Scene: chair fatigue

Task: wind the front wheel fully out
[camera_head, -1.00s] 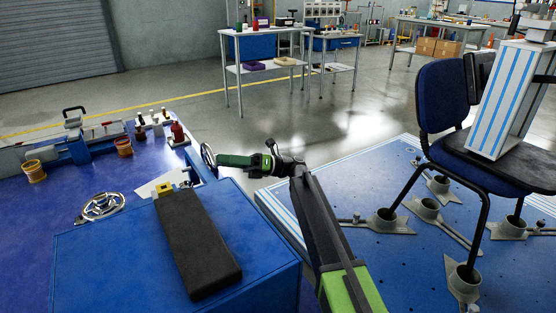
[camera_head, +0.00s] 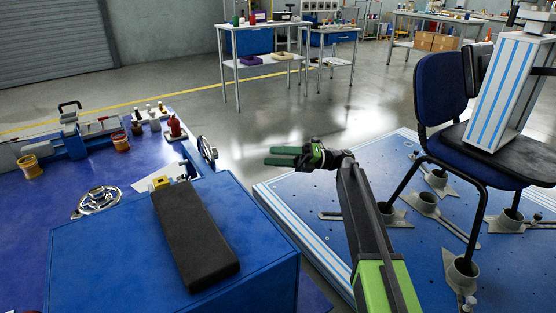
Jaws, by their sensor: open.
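A silver handwheel (camera_head: 207,152) stands upright on the right side of the blue machine bench, partly edge-on. A second silver handwheel (camera_head: 98,201) lies nearly flat on the bench top further left. The frames do not show which one is called the front wheel. My gripper (camera_head: 267,156), with green fingers pointing left, is open and empty. It is to the right of the upright wheel, with a clear gap between them and touching nothing. How far either wheel is wound cannot be told.
A black pad (camera_head: 192,235) lies on the blue cabinet (camera_head: 105,265) in front. A blue chair (camera_head: 440,95) stands clamped on a blue platform (camera_head: 315,200) at right. A red bottle (camera_head: 175,127) stands near the upright wheel. Floor between bench and platform is free.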

